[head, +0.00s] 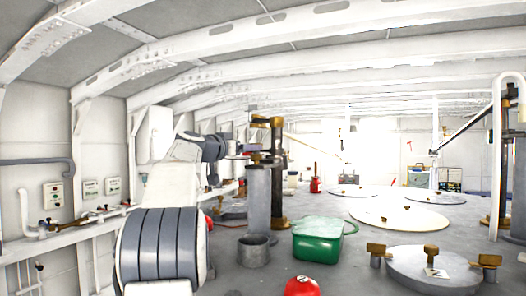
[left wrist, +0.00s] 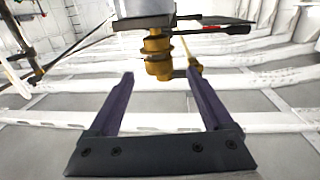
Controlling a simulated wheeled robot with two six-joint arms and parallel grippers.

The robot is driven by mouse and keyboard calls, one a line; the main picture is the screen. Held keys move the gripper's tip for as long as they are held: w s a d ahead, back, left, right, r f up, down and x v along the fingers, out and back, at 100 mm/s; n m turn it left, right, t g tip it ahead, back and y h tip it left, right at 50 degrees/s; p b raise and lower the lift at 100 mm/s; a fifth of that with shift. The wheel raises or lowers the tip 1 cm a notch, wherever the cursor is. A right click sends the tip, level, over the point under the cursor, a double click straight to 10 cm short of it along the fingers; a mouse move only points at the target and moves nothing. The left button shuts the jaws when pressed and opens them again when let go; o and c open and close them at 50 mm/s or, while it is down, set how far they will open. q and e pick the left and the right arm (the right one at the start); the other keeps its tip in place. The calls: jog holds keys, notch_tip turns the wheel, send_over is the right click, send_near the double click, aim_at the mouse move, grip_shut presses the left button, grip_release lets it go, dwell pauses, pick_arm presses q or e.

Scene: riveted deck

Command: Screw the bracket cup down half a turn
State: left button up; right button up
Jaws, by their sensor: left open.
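The brass bracket cup (left wrist: 158,62) shows in the left wrist view, stepped and round, below a grey block. It lies beyond and between the fingertips of my left gripper (left wrist: 159,74), with a gap visible on both sides. My left gripper is open, with its two dark fingers apart and nothing held. In the head view a small brass fitting (head: 257,158) sits atop a grey post (head: 259,200), and my left arm reaches toward it from the left. The gripper's fingers are too small there to make out clearly. My right gripper is not in view.
A green box (head: 318,238), a grey open pot (head: 253,250) and a red rounded object (head: 301,287) are on the deck nearby. A round hatch (head: 432,270) with brass clamps lies at right.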

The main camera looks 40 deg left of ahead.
pick_arm(q)
jog(key=w+p, duration=0.4)
jog(key=w, duration=0.1)
jog(key=w+a+p, duration=0.1)
jog(key=w+p, duration=0.1)
jog(key=w, duration=0.1)
jog(key=shift+r, duration=0.3)
jog(key=shift+w+f+p, duration=0.2)
jog(key=shift+w+p, duration=0.4)
jog(key=shift+w, duration=0.15)
jog(key=shift+h, duration=0.4)
grip_shut()
